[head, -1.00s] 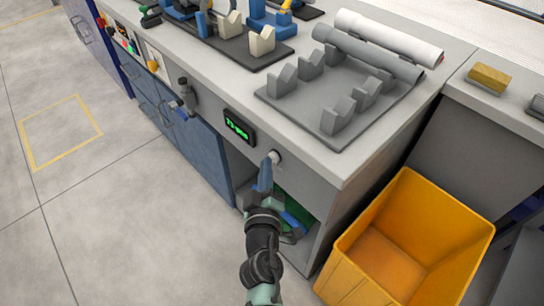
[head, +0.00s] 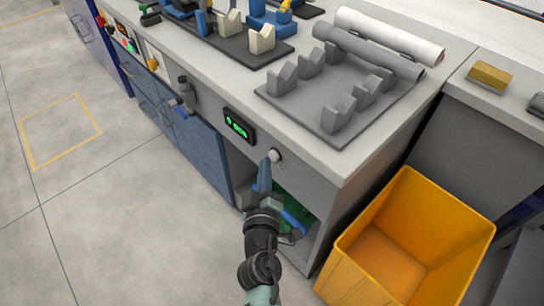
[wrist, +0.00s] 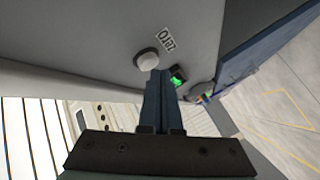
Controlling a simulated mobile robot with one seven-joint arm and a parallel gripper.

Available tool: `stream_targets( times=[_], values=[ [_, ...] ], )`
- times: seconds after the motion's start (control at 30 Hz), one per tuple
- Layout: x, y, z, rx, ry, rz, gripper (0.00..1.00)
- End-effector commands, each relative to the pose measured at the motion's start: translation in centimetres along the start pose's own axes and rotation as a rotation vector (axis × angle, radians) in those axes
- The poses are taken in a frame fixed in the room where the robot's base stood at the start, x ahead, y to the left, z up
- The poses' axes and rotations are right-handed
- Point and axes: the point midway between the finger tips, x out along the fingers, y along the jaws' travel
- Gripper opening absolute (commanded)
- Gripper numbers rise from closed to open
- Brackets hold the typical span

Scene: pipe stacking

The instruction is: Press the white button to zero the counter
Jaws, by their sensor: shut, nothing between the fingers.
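The white button (head: 275,156) sits on the grey front panel of the bench, right of the counter. In the wrist view the white button (wrist: 149,60) has a dark ring and a "zero" label beside it. The counter (head: 238,126) is a black box with green digits that look like a zero and small letters. My gripper (head: 266,164) is shut and empty, its blue fingers pointing up just below and left of the button. In the wrist view my gripper (wrist: 158,75) has its tips close to the button's lower edge; I cannot tell whether they touch.
A grey rack (head: 335,95) with V-shaped holders stands on the bench top, with a grey pipe (head: 368,54) and a white pipe (head: 390,36) at its back. A yellow bin (head: 400,245) stands at the right. The floor at left is clear.

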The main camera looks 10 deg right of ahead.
Motion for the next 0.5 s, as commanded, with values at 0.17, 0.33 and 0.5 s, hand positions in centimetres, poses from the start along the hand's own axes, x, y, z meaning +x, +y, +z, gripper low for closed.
stream_targets(
  times=[0.17, 0.33, 0.5],
  values=[
    [-0.47, -0.41, -0.38, 0.001, 0.002, -0.001, 0.0],
    [-0.47, -0.39, -0.43, 0.0, 0.002, -0.001, 0.0],
    [-0.77, -0.78, -0.57, 0.0, 0.004, -0.002, 0.0]
  ],
)
